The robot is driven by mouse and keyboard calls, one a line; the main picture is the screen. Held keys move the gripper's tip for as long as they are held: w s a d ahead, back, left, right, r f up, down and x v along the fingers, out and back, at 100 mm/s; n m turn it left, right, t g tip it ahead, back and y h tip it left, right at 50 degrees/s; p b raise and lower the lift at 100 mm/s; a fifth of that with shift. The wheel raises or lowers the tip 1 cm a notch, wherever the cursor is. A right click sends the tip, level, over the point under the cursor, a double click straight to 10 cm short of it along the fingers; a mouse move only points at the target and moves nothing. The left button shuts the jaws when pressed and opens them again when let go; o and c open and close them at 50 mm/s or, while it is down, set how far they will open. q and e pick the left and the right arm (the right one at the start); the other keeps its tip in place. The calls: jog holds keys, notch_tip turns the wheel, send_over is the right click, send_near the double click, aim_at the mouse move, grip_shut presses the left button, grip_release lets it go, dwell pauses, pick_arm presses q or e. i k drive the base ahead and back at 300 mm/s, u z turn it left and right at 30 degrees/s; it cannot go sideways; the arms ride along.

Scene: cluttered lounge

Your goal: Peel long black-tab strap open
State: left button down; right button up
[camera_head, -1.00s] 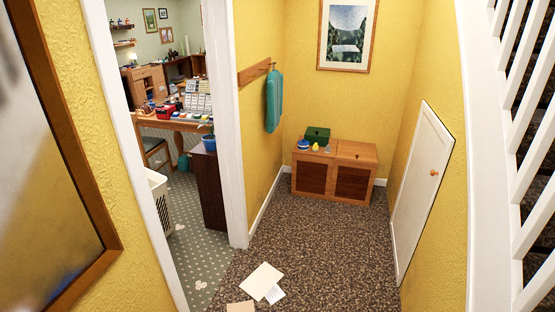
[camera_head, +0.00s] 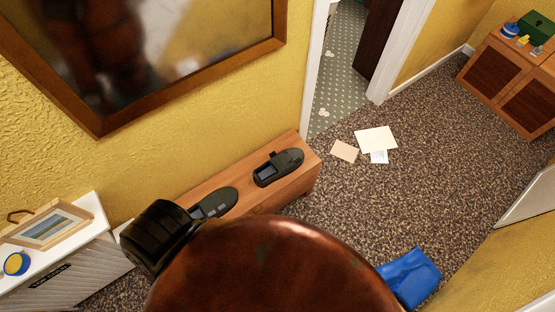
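Two dark shoe-like items lie on a low wooden bench (camera_head: 300,172) against the yellow wall. The right one (camera_head: 280,167) is fully visible and has a grey-blue opening. The left one (camera_head: 217,203) is partly hidden behind a black rounded part in the foreground. The long strap and its black tab are too small and dark to make out, so I cannot tell whether any strap is open. Neither gripper's fingers show.
A dark-framed mirror (camera_head: 283,30) hangs above the bench. A white cabinet (camera_head: 75,275) with a framed picture (camera_head: 48,228) stands at left. Papers (camera_head: 376,139) and a blue item (camera_head: 410,278) lie on the carpet. A large red-brown rounded form blocks the lower middle.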

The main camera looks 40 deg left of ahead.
aim_at(273, 156)
jog(key=z, duration=0.35)
jog(key=k, duration=1.45)
jog(key=u, duration=1.2)
jog(key=i, duration=1)
